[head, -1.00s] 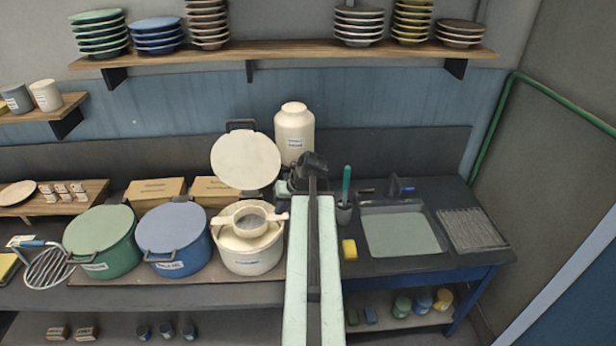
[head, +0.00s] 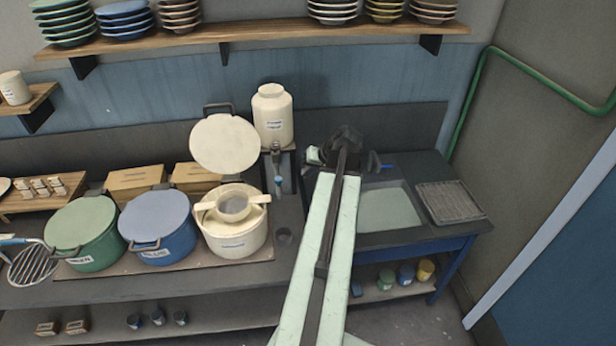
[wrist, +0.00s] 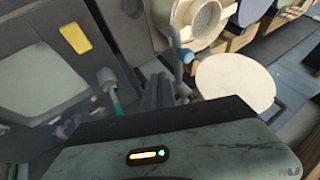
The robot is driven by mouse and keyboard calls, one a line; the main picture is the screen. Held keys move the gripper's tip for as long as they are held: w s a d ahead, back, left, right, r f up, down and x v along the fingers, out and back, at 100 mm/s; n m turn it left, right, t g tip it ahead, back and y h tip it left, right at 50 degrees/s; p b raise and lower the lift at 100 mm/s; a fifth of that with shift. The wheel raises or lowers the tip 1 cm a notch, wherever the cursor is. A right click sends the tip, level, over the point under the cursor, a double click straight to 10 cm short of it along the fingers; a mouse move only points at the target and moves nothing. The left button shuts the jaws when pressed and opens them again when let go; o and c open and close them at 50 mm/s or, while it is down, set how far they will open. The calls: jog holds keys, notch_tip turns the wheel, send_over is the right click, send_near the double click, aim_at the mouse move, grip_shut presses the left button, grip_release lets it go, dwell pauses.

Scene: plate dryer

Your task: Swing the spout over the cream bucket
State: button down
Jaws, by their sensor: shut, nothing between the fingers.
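The cream bucket (head: 235,243) stands on the counter with a cream strainer (head: 234,206) across its mouth and its round lid (head: 225,143) raised behind. The spout (head: 277,166), dark with a blue tip, is at the front of a cream container (head: 273,115). It lies to the right of the bucket, not over it. My gripper (wrist: 158,94) is shut and empty; in the wrist view the spout (wrist: 184,57) is close beyond its fingertips, with the bucket (wrist: 200,22) farther up. In the head view my arm hides the fingertips; contact cannot be told.
Blue pot (head: 165,228) and green pot (head: 90,233) stand left of the bucket. A sink (head: 388,208) and a drying rack (head: 450,201) are on the right. A yellow sponge (wrist: 75,38) and a green brush (wrist: 109,84) show in the wrist view. Plates line the shelf (head: 250,40) above.

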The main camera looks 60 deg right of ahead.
jog(key=w+a+f+b, duration=0.1)
jog(key=w+f+b, duration=0.2)
jog(key=w, duration=0.3)
jog(key=shift+w+f, duration=0.35)
jog(key=shift+f, duration=0.5)
jog(key=shift+a, duration=0.2)
jog(key=shift+s+d, duration=0.1)
